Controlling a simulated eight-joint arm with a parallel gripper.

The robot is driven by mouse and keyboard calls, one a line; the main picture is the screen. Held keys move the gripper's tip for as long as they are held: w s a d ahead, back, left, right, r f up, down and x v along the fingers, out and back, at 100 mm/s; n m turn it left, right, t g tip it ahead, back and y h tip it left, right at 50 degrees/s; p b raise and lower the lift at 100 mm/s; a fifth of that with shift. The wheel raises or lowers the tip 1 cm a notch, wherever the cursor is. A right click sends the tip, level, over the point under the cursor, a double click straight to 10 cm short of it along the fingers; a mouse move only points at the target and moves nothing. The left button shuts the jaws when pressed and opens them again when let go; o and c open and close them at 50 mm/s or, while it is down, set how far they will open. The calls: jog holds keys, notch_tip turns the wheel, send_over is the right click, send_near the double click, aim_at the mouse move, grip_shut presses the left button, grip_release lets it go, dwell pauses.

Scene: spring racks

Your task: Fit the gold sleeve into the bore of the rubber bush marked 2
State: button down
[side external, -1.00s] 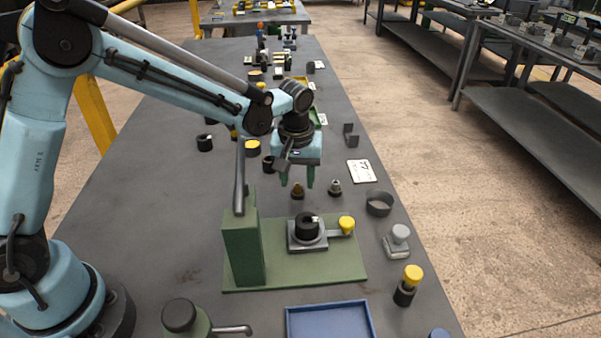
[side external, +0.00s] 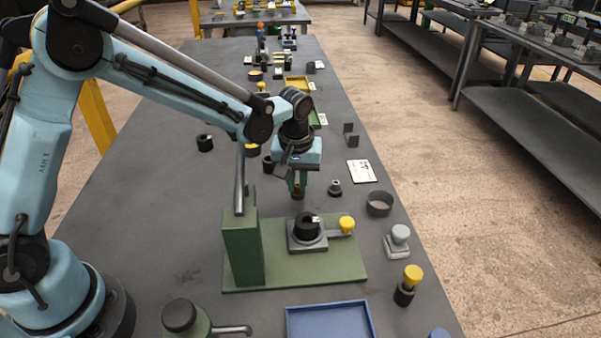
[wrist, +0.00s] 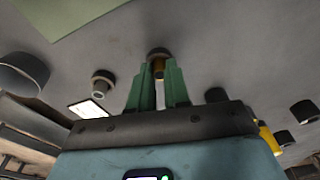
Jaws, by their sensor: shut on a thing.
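The gold sleeve (wrist: 158,68) shows between the green fingers of my gripper (wrist: 158,84) in the wrist view, with a dark round piece at its far end. In the side view my gripper (side external: 298,184) is low over the table behind the green press plate, shut on the sleeve, which is mostly hidden there. A black rubber bush (side external: 307,223) with a small white mark sits upright in a grey holder (side external: 307,244) on the green plate (side external: 290,275). The mark is too small to read.
A green upright with a grey lever (side external: 240,180) stands left of the holder. A yellow-knobbed handle (side external: 346,225) is at its right. A small dark-based fitting (side external: 335,188), a white card (side external: 361,171) and a dark ring (side external: 379,203) lie right of my gripper. A blue tray (side external: 330,320) is in front.

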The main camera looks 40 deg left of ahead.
jog(key=shift+r, duration=0.1)
jog(key=shift+r, duration=0.55)
jog(key=r, duration=0.1)
jog(key=d+r, duration=0.1)
jog(key=s+r, duration=0.1)
jog(key=shift+d+r, duration=0.15)
jog(key=shift+r, duration=0.2)
jog(key=s+d+r, duration=0.4)
jog(key=d, duration=0.1)
jog(key=s+d+r, duration=0.2)
jog(key=shift+s+d, duration=0.1)
jog(key=shift+d, duration=0.3)
jog(key=s+d+r+m, duration=0.45)
jog(key=s+d, duration=0.25)
jog(key=s, duration=0.4)
send_over(308, 223)
jog(key=shift+h, duration=0.3)
jog(key=f, duration=0.6)
jog(key=shift+s+d+f, duration=0.1)
jog(key=shift+s+f, duration=0.1)
jog(key=shift+s, duration=0.15)
jog(key=shift+f, duration=2.05)
